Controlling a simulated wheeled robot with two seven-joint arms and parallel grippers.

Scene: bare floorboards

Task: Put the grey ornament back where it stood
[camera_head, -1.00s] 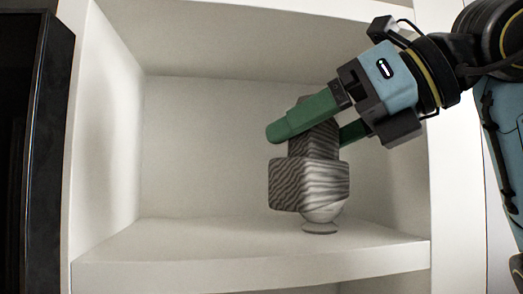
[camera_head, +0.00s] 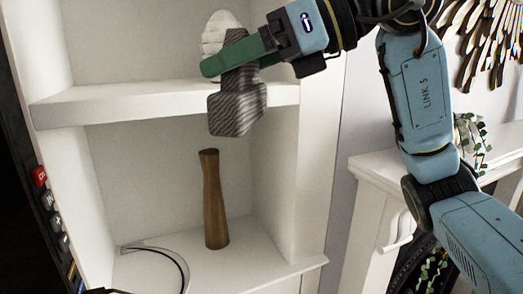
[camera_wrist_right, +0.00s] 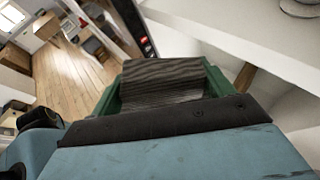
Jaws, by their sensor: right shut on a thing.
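The grey ornament (camera_head: 237,112), a blocky piece with dark wavy stripes, is held in the air in front of the upper shelf's edge. My right gripper (camera_head: 236,60) is shut on its narrower upper part with green fingers. Its wider block hangs below the fingers, slightly tilted. In the right wrist view, the ornament (camera_wrist_right: 163,82) sits between the green fingers of my right gripper (camera_wrist_right: 165,95). The upper shelf (camera_head: 130,98) holds a pale rounded object (camera_head: 216,28) behind the gripper, partly hidden. My left gripper is not in view.
On the lower shelf (camera_head: 215,272) stands a tall brown wooden vase (camera_head: 214,205), below the ornament. A thin dark curved object (camera_head: 172,254) lies at its front left. Free shelf surface shows around the vase. A white mantel (camera_head: 375,165) is at the right.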

